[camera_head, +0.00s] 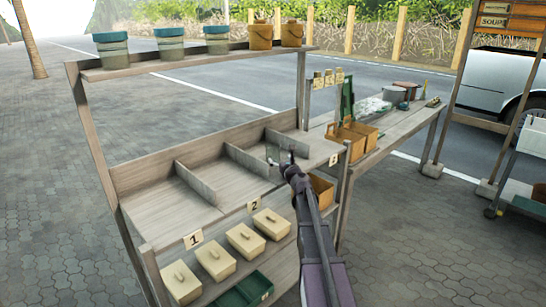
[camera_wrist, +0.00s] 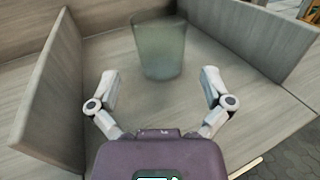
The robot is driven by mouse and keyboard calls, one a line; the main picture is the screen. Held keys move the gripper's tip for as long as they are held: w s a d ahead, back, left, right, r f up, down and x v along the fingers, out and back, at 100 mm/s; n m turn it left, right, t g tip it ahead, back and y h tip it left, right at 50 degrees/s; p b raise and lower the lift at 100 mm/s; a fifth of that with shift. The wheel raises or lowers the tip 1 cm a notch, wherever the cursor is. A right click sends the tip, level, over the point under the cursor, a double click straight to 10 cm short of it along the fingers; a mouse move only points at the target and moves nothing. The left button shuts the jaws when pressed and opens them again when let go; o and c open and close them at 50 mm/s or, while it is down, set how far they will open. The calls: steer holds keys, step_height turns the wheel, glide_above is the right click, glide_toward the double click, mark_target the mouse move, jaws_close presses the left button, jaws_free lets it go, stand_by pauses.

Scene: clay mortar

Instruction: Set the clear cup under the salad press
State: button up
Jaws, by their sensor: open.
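A clear greenish cup (camera_wrist: 160,45) stands upright in a wooden shelf compartment in the wrist view. My gripper (camera_wrist: 160,78) is open and empty, its two fingers apart on either side of the cup's near base; no contact shows. In the head view my gripper (camera_head: 281,158) is over the right part of the divided shelf, and the cup is too small there to tell apart from the fingers. A tall green upright thing (camera_head: 347,100) on the side table to the right may be the salad press; its details are too small to tell.
Wooden dividers (camera_wrist: 55,95) (camera_wrist: 265,40) flank the cup. The divided shelf's left compartments (camera_head: 165,207) are empty. Lidded boxes (camera_head: 246,239) and a green tray (camera_head: 243,290) sit below. Orange bins (camera_head: 352,135) stand near the side table (camera_head: 405,125). Buckets (camera_head: 170,44) line the top shelf.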

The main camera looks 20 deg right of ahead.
mark_target(276, 154)
steer(key=shift+w, duration=0.5)
steer(key=shift+w+d, duration=0.1)
steer(key=shift+w, duration=2.65)
steer(key=c, duration=1)
steer(key=shift+o, duration=0.2)
steer(key=shift+r, duration=0.2)
